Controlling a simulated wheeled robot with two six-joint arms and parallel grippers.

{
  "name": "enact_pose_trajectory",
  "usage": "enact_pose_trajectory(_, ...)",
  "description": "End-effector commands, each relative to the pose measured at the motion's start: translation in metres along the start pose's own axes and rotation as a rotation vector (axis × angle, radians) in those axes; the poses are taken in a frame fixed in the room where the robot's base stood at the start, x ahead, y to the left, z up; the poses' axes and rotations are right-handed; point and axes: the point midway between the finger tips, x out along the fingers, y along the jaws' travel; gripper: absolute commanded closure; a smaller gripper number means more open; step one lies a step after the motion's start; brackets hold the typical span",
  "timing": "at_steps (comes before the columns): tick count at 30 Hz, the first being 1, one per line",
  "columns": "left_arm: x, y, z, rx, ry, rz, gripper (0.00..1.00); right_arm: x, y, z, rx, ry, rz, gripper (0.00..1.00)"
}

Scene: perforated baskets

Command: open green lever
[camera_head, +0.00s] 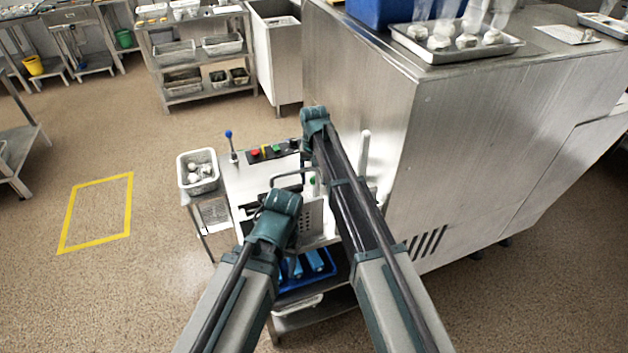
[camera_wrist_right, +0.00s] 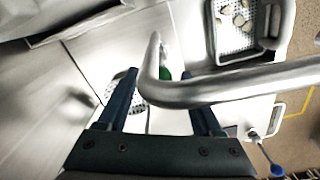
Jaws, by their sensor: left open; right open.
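A small green part (camera_head: 313,181) shows beside a bent metal bar at the machine's near side in the head view. In the right wrist view the green part (camera_wrist_right: 165,73) lies behind a thick bent metal handle (camera_wrist_right: 210,88), which covers most of it. My right gripper (camera_wrist_right: 160,78) is open, with its two dark fingers on either side of the handle's bend. Whether a finger touches the handle I cannot tell. My left gripper (camera_head: 275,212) is lower, in front of the perforated panel; its fingers are mostly hidden.
A blue-knobbed lever (camera_head: 231,145) and a button panel (camera_head: 272,151) stand beside a basket (camera_head: 213,172) of pale objects. The tall steel cabinet (camera_head: 450,150) closes off the right. A blue tray (camera_head: 305,270) sits below.

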Motion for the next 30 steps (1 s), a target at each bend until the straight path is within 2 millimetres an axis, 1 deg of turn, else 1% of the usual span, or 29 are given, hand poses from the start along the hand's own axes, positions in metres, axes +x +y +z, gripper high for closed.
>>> enact_pose_trajectory(2, -0.0006, -0.0001, 0.0000, 0.000, 0.000, 0.000, 0.43, -0.0006, 0.0000, 0.0000, 0.000, 0.000, 0.000, 0.33)
enact_pose_trajectory(3, -0.0006, -0.0001, 0.0000, 0.000, 0.000, 0.000, 0.43, -0.0006, 0.0000, 0.0000, 0.000, 0.000, 0.000, 0.35)
enact_pose_trajectory(14, -0.0005, -0.0001, 0.0000, 0.000, 0.000, 0.000, 0.43, -0.0005, 0.0000, 0.0000, 0.000, 0.000, 0.000, 1.00)
enact_pose_trajectory(30, -0.0005, -0.0001, 0.0000, 0.000, 0.000, 0.000, 0.43, -0.0005, 0.0000, 0.0000, 0.000, 0.000, 0.000, 1.00)
